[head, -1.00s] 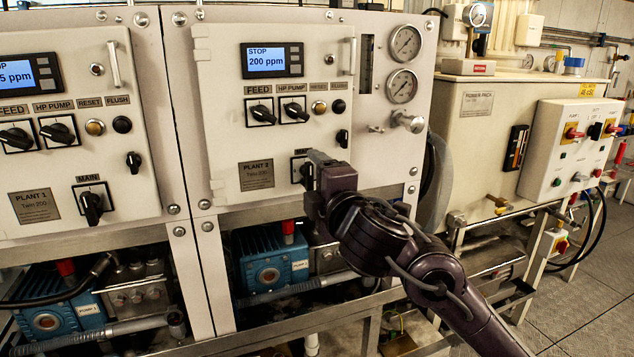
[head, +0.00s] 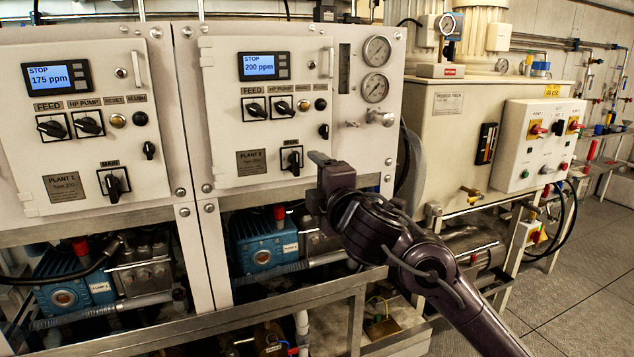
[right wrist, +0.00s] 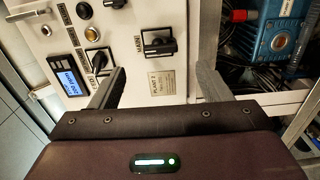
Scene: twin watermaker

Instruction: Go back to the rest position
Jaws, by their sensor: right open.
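My right gripper (head: 322,160) is in front of the lower right part of the Plant 2 panel (head: 225,115). It is open and empty in the right wrist view (right wrist: 155,85), with a finger on each side and the panel visible between them. The Plant 2 MAIN switch (head: 292,160) is just left of the gripper in the head view and clear of it. The switch also shows in the right wrist view (right wrist: 158,43), beyond the fingers. The Plant 2 display (head: 263,66) reads STOP, 200 ppm. My left gripper is not in view.
The Plant 1 panel (head: 90,165) stands at left, its display (head: 57,77) reading STOP, 175 ppm. Blue pumps (head: 265,245) sit below both panels. A cream tank (head: 462,150) with a control box (head: 540,145) stands at right. Floor (head: 590,270) is open at far right.

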